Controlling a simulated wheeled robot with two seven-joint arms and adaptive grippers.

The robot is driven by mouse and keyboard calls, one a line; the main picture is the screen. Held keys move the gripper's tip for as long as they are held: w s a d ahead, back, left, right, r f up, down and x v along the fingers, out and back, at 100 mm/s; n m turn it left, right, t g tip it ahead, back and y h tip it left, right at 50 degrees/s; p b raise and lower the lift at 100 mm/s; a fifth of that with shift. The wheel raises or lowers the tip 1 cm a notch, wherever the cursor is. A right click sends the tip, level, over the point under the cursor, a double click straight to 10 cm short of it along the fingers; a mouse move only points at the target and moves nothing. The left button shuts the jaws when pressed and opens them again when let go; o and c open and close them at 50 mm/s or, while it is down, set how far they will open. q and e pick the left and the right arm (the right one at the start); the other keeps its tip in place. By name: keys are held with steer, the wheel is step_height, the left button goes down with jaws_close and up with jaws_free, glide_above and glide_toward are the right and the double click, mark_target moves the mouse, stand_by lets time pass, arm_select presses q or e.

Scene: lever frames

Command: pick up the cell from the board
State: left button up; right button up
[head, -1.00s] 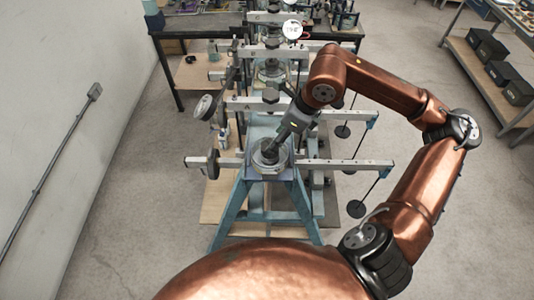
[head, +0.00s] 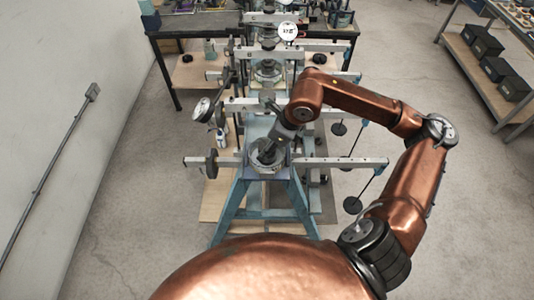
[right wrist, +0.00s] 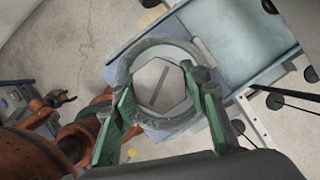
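The cell (head: 268,165) is a grey ring-shaped holder near the front of the blue lever frame. In the right wrist view the cell (right wrist: 124,72) shows as a thick ring around a pale hexagonal area with a dark slot. A blue-violet board (right wrist: 182,124) shows below its rim. My right gripper (head: 268,150) comes down over the cell from the upper right. In the right wrist view my right gripper's green fingers (right wrist: 165,86) stand spread on either side of the ring, their tips overlapping its edges. I cannot tell whether they press on it. My left gripper is not in view.
A metal lever beam (head: 340,162) crosses the frame beside the cell, with a dark hanging weight (head: 352,205) at right. More lever frames stand behind, with a dial gauge (head: 288,30). A wall is at left; shelving with black boxes (head: 497,68) at right.

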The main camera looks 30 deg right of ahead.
jaws_close()
steer(key=shift+w+r, duration=0.1)
steer(key=shift+r, duration=0.15)
stand_by(0.4)
